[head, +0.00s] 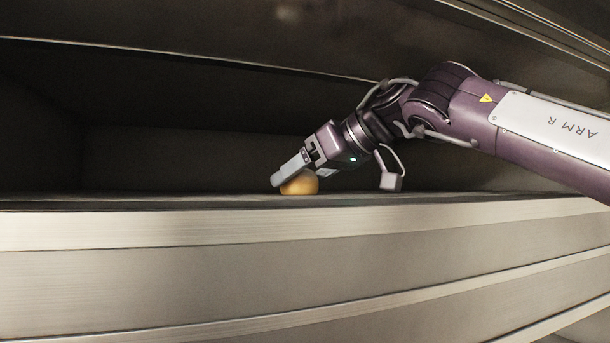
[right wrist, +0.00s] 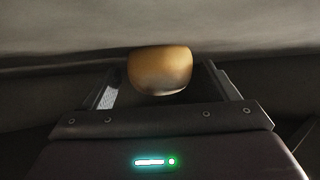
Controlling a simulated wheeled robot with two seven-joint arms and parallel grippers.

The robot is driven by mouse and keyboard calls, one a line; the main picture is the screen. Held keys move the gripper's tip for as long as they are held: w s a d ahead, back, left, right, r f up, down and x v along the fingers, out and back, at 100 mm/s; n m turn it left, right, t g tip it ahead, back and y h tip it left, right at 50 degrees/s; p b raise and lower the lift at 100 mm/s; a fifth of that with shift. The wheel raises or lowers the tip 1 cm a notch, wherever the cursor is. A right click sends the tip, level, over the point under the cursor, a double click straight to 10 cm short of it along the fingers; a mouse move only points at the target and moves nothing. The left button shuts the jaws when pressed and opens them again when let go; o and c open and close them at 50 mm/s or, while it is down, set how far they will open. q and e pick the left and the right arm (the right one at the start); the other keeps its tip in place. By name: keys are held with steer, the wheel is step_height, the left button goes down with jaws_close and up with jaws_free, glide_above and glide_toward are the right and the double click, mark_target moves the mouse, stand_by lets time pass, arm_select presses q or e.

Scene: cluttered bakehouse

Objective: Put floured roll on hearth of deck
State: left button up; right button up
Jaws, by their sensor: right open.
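The floured roll (head: 302,184), a rounded golden-tan piece, rests on the dark hearth (head: 150,201) of the deck, close to its front edge. My right gripper (head: 280,180) reaches in from the right and points down to the left at the roll. In the right wrist view the roll (right wrist: 160,71) lies between the two spread fingers of my right gripper (right wrist: 158,80), with a gap showing on each side. The finger in front hides part of the roll in the head view. My left gripper is not in view.
The deck's metal front (head: 200,265) runs across below the hearth.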

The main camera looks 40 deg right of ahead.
steer(key=shift+s+r, duration=0.1)
steer(key=shift+r, duration=0.15)
steer(key=b+v, duration=0.1)
steer(key=v, duration=0.6)
steer(key=shift+s+d, duration=0.1)
steer(key=shift+s, duration=0.25)
steer(key=shift+w, duration=0.15)
